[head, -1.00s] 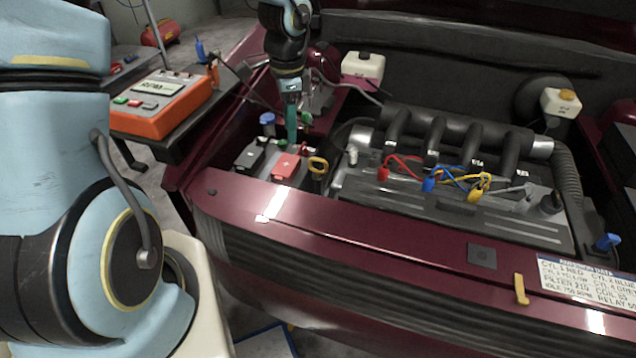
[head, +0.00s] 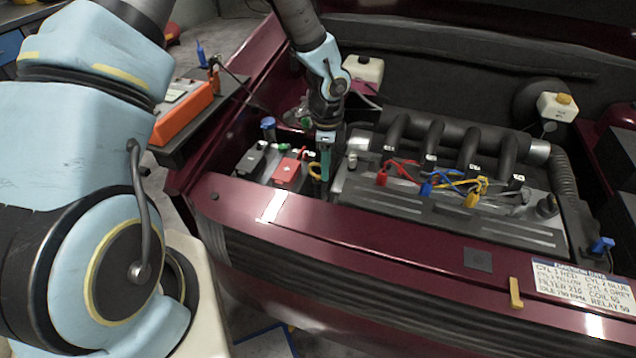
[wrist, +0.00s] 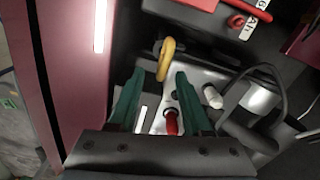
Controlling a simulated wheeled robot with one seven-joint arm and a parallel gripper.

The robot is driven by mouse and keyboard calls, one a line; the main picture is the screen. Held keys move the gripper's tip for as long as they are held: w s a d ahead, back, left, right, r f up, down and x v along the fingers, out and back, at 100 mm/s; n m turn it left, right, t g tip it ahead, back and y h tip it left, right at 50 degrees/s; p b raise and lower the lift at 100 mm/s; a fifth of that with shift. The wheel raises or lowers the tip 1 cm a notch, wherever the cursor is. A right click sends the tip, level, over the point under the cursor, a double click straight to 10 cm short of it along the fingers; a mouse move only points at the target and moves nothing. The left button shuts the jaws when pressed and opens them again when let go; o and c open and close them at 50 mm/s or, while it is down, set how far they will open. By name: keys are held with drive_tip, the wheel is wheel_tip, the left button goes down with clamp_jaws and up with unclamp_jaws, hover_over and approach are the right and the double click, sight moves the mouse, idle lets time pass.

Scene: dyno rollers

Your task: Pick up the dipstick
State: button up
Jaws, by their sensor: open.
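The dipstick's yellow ring handle (head: 314,171) stands between the red-covered battery and the engine, partly hidden by my gripper. In the wrist view the yellow ring (wrist: 166,57) shows just beyond the fingertips, roughly between their lines. My gripper (head: 325,174) points down beside the ring, on its right in the head view. Its two green fingers (wrist: 158,76) are apart with nothing held between them. I cannot tell whether a finger touches the ring. The dipstick's shaft is hidden.
The battery's red cover (head: 287,171) is left of the ring. The engine cover (head: 440,212) with red, blue and yellow leads (head: 427,189) lies right. The maroon front panel (head: 370,230) runs in front. A blue cap (head: 268,123) stands behind the battery.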

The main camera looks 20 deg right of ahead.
drive_tip(key=shift+f, duration=1.2)
clamp_jaws()
idle(0.5)
